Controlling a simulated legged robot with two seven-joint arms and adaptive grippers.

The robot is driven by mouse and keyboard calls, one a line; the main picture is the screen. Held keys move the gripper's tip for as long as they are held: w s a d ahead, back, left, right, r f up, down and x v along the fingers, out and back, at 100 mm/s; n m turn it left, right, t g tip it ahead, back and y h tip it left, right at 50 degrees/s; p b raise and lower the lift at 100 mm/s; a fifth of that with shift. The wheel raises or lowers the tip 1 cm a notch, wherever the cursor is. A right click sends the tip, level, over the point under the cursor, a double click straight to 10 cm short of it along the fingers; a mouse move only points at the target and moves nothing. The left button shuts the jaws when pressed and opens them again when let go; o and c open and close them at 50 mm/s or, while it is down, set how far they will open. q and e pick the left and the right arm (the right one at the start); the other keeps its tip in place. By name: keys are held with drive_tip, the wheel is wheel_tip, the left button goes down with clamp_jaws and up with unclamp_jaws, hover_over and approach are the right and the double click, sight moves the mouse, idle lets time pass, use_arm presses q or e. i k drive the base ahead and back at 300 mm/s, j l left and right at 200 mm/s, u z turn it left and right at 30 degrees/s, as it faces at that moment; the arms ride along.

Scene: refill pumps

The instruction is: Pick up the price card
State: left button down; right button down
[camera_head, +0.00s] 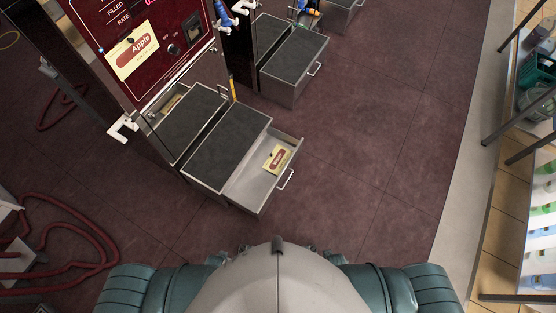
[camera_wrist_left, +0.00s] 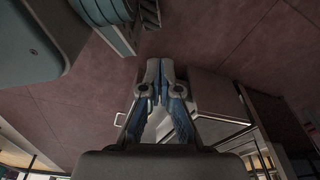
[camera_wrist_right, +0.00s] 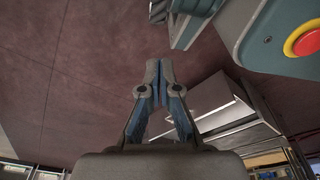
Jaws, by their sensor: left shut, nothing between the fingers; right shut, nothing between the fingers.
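A price card (camera_head: 277,158) with a yellow face and a red label lies in the open drawer (camera_head: 252,188) of the refill pump's base. A second, larger card marked "Apple" (camera_head: 134,51) is on the red pump panel (camera_head: 158,62). My left gripper (camera_wrist_left: 160,68) is shut and empty in the left wrist view. My right gripper (camera_wrist_right: 159,68) is shut and empty in the right wrist view. Neither gripper shows in the head view. Both wrist views show drawer units behind the fingers, but no card can be made out there.
A second pump base (camera_head: 293,72) stands farther back with its drawer shut. Red hoses (camera_head: 75,245) lie on the floor at the left. Shelves with bottles (camera_head: 541,220) stand at the right. The dark red floor (camera_head: 370,150) right of the open drawer is clear.

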sight(277, 159)
drive_tip(key=i+l+u, duration=0.2)
drive_tip(key=u, duration=0.15)
drive_tip(key=i+l+u, duration=0.2)
drive_tip(key=l+u, duration=0.15)
drive_tip(key=i+l+u, duration=0.15)
drive_tip(key=l+u, duration=0.25)
drive_tip(key=j, duration=0.1)
